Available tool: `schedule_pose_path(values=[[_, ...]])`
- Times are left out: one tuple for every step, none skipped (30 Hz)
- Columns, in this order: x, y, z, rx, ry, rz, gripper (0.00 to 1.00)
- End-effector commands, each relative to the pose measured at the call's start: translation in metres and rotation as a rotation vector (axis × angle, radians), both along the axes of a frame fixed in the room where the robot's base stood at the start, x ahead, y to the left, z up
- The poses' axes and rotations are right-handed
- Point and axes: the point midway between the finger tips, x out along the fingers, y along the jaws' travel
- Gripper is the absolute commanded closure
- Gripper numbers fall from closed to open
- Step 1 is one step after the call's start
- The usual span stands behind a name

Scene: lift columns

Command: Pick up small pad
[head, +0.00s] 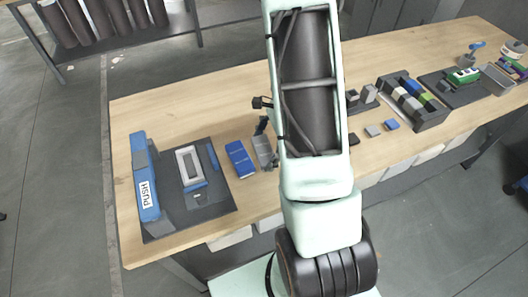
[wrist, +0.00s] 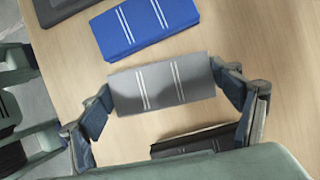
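A grey block with two pairs of white stripes (wrist: 160,86), which may be the small pad, lies between the fingertips of my gripper (wrist: 162,90) in the wrist view. One finger stands at each short end, close against it; whether both touch is unclear. In the head view, my gripper (head: 264,142) is partly hidden behind my arm, over the table right of a blue block (head: 240,158). The blue block also shows in the wrist view (wrist: 145,24), just beyond the grey one, with similar stripes.
A dark block (wrist: 195,143) lies partly hidden nearer my wrist. A dark fixture board (head: 212,207) with a blue push bar (head: 145,180) is left on the wooden table (head: 130,112). Small blocks (head: 373,130) and a divided tray (head: 437,118) stand to the right.

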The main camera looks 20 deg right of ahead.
Motion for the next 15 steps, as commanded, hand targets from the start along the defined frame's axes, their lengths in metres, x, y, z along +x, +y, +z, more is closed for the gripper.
schedule_pose_path(values=[[0.0003, -0.0002, 0.0001, 0.000, -0.001, 0.000, 0.26], [0.0002, -0.0002, 0.0001, 0.000, -0.001, 0.000, 0.30], [0.0003, -0.0002, 0.0001, 0.000, -0.001, 0.000, 0.34], [0.0003, -0.0002, 0.0002, 0.000, -0.001, 0.000, 0.37], [0.0003, -0.0002, 0.0002, 0.000, -0.001, 0.000, 0.41], [0.0004, -0.0003, 0.0003, 0.000, -0.001, 0.000, 0.42], [0.0004, -0.0003, 0.0003, 0.000, -0.001, 0.000, 0.42], [0.0004, -0.0003, 0.0003, 0.000, -0.001, 0.000, 0.42], [0.0004, -0.0003, 0.0003, 0.000, -0.001, 0.000, 0.42], [0.0004, -0.0003, 0.0003, 0.000, -0.001, 0.000, 0.42], [0.0004, -0.0003, 0.0004, 0.000, -0.001, 0.000, 0.42], [0.0004, -0.0003, 0.0008, 0.000, -0.001, 0.000, 0.42], [0.0005, -0.0004, 0.0013, 0.000, -0.001, 0.000, 0.42], [0.0006, -0.0004, 0.0020, -0.001, -0.001, 0.000, 0.42], [0.0007, -0.0004, 0.0036, -0.001, -0.002, 0.000, 0.42]])
